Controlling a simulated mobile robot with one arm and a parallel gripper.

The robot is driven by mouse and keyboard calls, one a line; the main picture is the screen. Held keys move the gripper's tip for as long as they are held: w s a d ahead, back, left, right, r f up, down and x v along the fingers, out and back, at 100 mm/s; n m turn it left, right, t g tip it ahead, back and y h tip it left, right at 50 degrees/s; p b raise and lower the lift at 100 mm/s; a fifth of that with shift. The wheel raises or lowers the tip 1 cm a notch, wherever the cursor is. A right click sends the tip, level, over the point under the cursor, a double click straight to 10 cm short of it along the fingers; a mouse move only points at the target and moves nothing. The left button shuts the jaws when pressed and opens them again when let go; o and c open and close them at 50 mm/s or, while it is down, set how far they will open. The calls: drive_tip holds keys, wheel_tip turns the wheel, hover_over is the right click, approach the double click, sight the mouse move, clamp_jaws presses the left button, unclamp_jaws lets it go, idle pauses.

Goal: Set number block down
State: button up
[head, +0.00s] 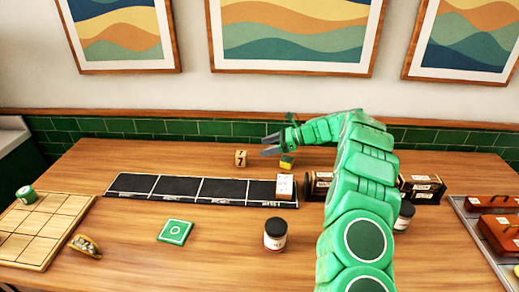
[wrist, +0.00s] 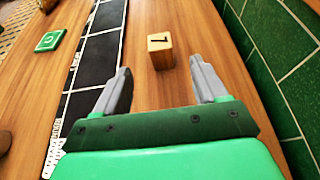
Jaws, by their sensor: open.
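A wooden number block marked 7 (head: 240,158) stands on the table behind the black strip (head: 175,188). In the wrist view the block (wrist: 160,52) stands upright just beyond my fingertips, between their lines. My gripper (head: 271,146) is open and empty, to the right of the block in the head view. The wrist view shows both fingers of my gripper (wrist: 160,66) spread apart with bare table between them. The block appears apart from both fingers.
A yellow and green block (head: 287,162) sits below my gripper. A white box (head: 286,186) stands at the strip's right end. A green tiled wall (wrist: 275,50) runs close behind.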

drive_tip(key=shift+d+r, duration=0.1)
drive_tip(key=shift+d, duration=0.15)
drive_tip(key=s+r+n+g+h, duration=0.1)
drive_tip(key=s+r+n+h, duration=0.15)
drive_tip(key=s+r, duration=0.45)
drive_tip(key=s+a+r+n+g+h, duration=0.1)
drive_tip(key=s+r+n, duration=0.25)
drive_tip(key=s, duration=0.75)
drive_tip(key=s+r+n+g+h, duration=0.1)
drive_tip(key=s+r+n, duration=0.3)
drive_tip(key=s, duration=0.5)
drive_tip(key=s+d+f+n+h, duration=0.1)
drive_tip(key=s+d+n+h, duration=0.1)
drive_tip(key=s+d, duration=0.4)
drive_tip(key=s+d+n+h, duration=0.3)
drive_tip(key=s+d, duration=0.3)
drive_tip(key=s, duration=1)
drive_tip(key=s+d+f+n+t+h, duration=0.1)
drive_tip(key=s+d+n+h, duration=0.2)
drive_tip(key=s, duration=0.9)
drive_tip(key=d+h, duration=0.1)
drive_tip(key=d, duration=0.2)
drive_tip(key=shift+f, duration=0.3)
